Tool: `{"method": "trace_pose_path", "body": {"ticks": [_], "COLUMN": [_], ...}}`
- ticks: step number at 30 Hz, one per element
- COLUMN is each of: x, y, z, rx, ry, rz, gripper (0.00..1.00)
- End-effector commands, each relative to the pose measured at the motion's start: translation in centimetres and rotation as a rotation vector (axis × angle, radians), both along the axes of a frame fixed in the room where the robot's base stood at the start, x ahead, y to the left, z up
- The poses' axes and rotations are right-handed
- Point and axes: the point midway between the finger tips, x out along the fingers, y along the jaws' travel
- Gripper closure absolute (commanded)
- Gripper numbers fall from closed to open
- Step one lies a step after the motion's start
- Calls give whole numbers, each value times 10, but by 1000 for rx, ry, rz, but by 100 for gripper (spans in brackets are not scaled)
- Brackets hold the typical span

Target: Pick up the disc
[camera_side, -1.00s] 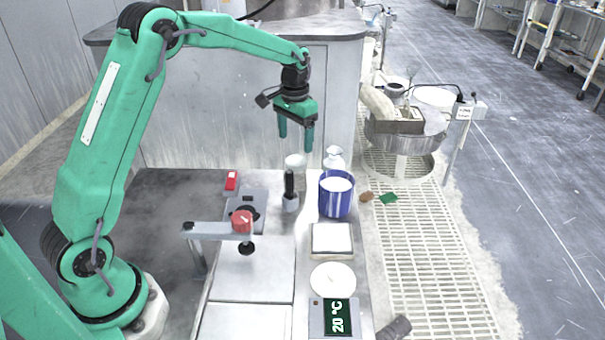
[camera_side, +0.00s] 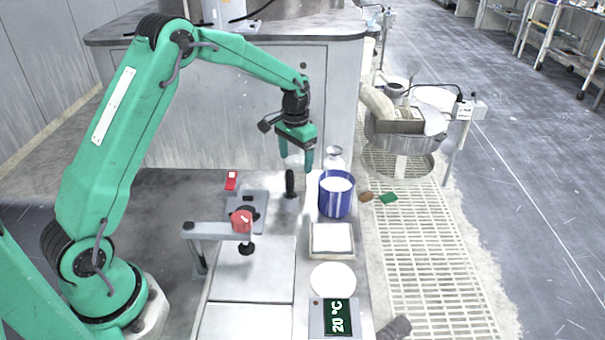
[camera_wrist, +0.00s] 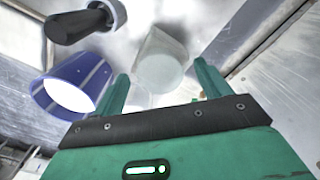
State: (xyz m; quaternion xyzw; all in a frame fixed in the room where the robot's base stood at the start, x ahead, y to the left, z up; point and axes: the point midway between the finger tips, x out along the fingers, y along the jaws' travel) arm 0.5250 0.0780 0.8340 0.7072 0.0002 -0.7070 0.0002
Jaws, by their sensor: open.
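My gripper (camera_side: 296,164) is open and points down at the far end of the bench. It also shows in the wrist view (camera_wrist: 161,70), its two green fingers apart. A pale, translucent round piece (camera_wrist: 160,62) shows between and beyond the fingertips in the wrist view. In the side view it is partly hidden by the fingers, and contact cannot be told. A flat white round disc (camera_side: 333,281) lies at the near end of the bench, well away from my gripper. Which of the two is the task's disc is not clear.
A blue cup with white contents (camera_side: 336,195) stands to the right of my gripper, and a black-handled tool (camera_side: 290,186) stands close below. A white bottle (camera_side: 334,158) is just right of the fingers. A red-knobbed clamp (camera_side: 242,222) and a temperature display (camera_side: 340,317) are nearer.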

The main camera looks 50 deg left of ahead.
Motion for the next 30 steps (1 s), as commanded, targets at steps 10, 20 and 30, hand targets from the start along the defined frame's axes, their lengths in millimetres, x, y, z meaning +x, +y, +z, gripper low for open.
{"method": "trace_pose_path", "body": {"ticks": [10,20,30], "x": [0,0,0], "y": [0,0,0], "z": [-1,-1,0], "rx": [0,0,0], "ry": [0,0,-1], "rz": [0,0,0], "gripper": [24,60,75]}}
